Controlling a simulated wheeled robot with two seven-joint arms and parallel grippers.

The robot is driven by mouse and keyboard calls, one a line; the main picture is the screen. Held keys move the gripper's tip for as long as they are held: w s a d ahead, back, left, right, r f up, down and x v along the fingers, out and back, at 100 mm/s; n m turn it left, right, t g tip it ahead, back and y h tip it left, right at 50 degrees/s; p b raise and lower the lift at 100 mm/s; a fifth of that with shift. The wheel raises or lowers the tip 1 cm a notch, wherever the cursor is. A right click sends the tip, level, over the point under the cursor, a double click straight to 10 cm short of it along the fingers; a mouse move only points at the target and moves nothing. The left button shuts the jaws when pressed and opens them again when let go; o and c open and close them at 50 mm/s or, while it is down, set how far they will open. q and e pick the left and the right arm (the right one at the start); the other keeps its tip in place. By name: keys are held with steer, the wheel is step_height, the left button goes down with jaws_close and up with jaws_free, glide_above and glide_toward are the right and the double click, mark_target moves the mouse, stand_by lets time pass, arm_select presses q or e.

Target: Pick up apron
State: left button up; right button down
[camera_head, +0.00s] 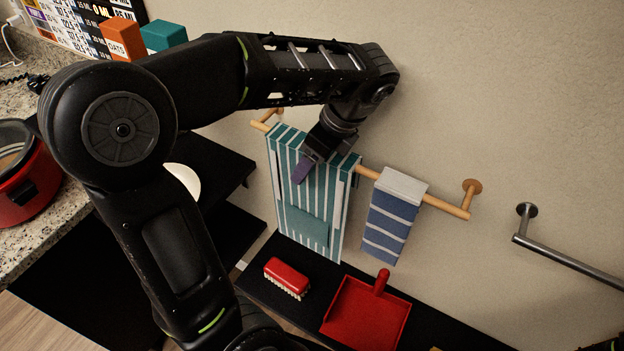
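The apron (311,205), teal with white stripes and a teal pocket, hangs over a wooden wall rail (446,206). My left arm comes in from the left and arches over to it. My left gripper (303,170) points down at the apron's upper part, with a purple fingertip in front of the striped cloth. I cannot tell whether it touches the cloth or whether the fingers are open, as one finger hides the other. My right gripper is not in view.
A blue-and-white striped towel (392,217) hangs on the same rail, right of the apron. Below are a red brush (287,278) and a red dustpan (366,314) on a black shelf. A metal bar (570,262) is at right. A red pot (27,176) stands on the counter at left.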

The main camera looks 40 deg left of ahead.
arm_select(q)
steer(key=shift+c, duration=0.4)
jaws_close()
stand_by(0.4)
